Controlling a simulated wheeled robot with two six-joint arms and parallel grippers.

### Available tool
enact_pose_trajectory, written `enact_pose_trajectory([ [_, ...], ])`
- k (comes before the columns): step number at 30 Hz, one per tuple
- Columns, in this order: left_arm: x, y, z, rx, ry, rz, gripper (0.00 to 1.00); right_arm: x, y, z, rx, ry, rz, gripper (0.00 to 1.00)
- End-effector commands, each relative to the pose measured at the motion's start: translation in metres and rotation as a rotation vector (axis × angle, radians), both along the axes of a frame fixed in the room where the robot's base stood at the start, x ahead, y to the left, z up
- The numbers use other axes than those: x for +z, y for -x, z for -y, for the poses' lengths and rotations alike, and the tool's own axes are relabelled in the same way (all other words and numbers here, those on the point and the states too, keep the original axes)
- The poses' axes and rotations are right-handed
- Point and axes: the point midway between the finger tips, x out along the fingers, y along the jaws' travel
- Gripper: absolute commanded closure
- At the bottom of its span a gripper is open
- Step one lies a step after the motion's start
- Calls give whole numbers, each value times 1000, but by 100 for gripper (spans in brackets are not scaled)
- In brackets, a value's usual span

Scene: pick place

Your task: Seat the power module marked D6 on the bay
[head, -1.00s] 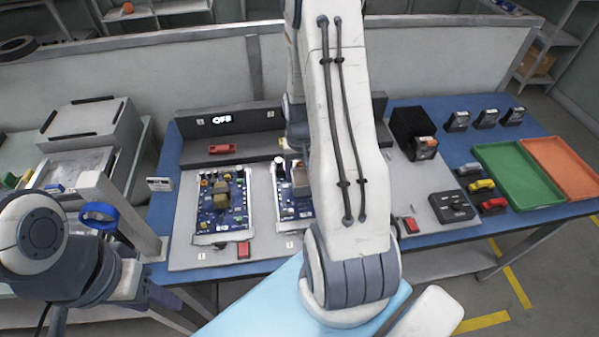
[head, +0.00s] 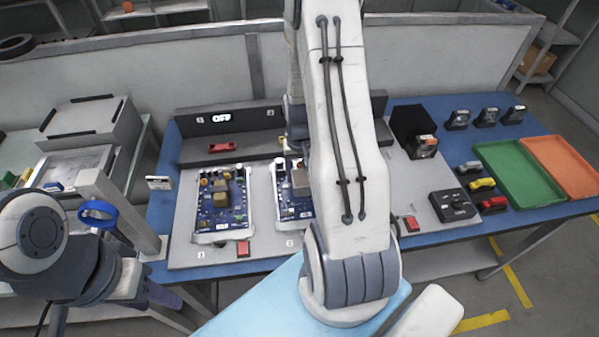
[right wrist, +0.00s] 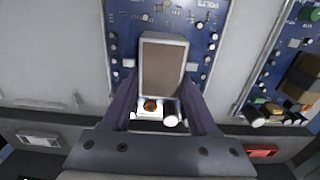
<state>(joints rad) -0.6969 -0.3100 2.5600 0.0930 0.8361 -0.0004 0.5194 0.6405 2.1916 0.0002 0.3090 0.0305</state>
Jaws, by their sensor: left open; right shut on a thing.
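My right gripper (right wrist: 160,110) is shut on a grey block-shaped module (right wrist: 163,65) with a brownish face. It is over the middle blue circuit board (right wrist: 210,30), and the module also shows in the head view (head: 301,180) beside my right arm. I cannot tell whether the module touches the board. No D6 mark is readable, and the bay under the module is hidden. My left gripper (head: 160,295) is open and empty at the lower left, in front of the table, small and partly hidden by its wrist.
Another populated board (head: 222,225) lies to the left. A black box with a module (head: 424,147) stands to the right, near a black control box (head: 453,207). Several small modules (head: 485,118), toy-like cars (head: 481,184), a green tray (head: 518,200) and an orange tray (head: 560,190) are farther right.

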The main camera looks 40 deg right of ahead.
Motion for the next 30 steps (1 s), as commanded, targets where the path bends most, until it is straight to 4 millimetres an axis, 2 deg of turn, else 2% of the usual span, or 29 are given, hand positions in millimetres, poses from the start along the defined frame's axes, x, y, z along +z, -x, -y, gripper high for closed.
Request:
enact_pose_trajectory([
  [12, 0, 0, 0, 0, 0, 0, 50, 0, -1, 0, 0, 1, 2, 100],
  [13, 0, 0, 0, 0, 0, 0, 50, 0, -1, 0, 0, 1, 2, 37],
  [15, 0, 0, 0, 0, 0, 0, 50, 0, -1, 0, 0, 1, 2, 10],
  [16, 0, 0, 0, 0, 0, 0, 50, -1, -1, 0, 0, 1, 2, 5],
  [22, -1, 0, 0, 0, 0, 0, 50, -1, 0, 0, 0, 1, 1, 5],
  [23, -1, 0, 0, 0, 0, 0, 50, -2, 1, 0, 0, -1, -2, 9],
  [24, -1, 0, 0, 0, 0, 0, 50, -2, 1, 0, 0, -1, -2, 24],
  [25, -1, 0, 0, 0, 0, 0, 50, -2, 1, 0, 0, -1, -2, 28],
  [30, -1, 0, 0, 0, 0, 0, 50, -2, 0, 0, 0, -1, -1, 28],
])
